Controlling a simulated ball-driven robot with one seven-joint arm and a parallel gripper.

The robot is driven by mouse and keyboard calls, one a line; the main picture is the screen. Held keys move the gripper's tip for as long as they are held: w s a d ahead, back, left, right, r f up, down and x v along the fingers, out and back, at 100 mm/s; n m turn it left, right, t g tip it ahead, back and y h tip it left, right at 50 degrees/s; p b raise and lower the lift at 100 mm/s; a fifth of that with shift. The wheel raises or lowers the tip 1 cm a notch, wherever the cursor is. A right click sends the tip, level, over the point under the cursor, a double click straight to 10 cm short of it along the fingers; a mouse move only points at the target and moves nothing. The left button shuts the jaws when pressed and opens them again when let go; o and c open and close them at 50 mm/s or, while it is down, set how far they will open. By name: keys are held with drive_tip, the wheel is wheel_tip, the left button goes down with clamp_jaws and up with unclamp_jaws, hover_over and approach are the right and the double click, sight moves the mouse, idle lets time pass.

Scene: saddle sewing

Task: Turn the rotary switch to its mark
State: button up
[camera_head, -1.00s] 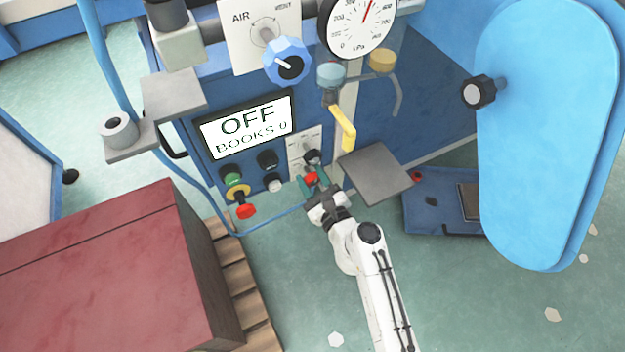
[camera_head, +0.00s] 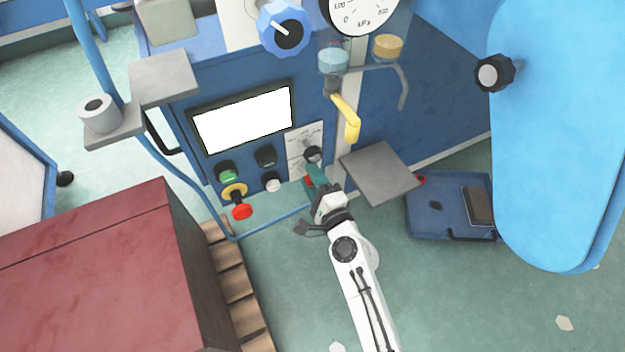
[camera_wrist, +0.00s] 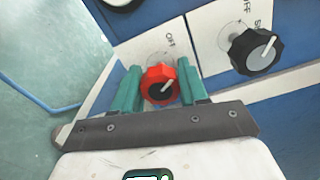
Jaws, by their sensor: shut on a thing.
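The rotary switch is a red knob (camera_wrist: 160,85) with a black face and a white pointer line, on a white plate lettered "OFF" (camera_wrist: 171,40). In the wrist view its line points to the upper right. My gripper (camera_wrist: 160,88) has its teal fingers on either side of the red knob and is shut on it. In the head view my gripper (camera_head: 315,180) is at the lower right of the blue panel, and its fingers mostly hide the red knob (camera_head: 309,181).
A black knob (camera_wrist: 253,52) on a white plate sits close beside the red one. The panel carries a green button (camera_head: 228,172), a red button (camera_head: 242,211) and a blank white screen (camera_head: 243,121). A grey shelf (camera_head: 380,173) and yellow lever (camera_head: 346,117) are near my gripper.

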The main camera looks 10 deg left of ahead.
drive_tip(key=shift+a+n+b, duration=0.15)
drive_tip(key=shift+n+b, duration=0.25)
drive_tip(key=shift+n, duration=0.8)
drive_tip(key=shift+s+f, duration=0.1)
drive_tip(key=o, duration=1)
drive_tip(key=v, duration=1)
drive_tip(key=shift+s+d, duration=0.3)
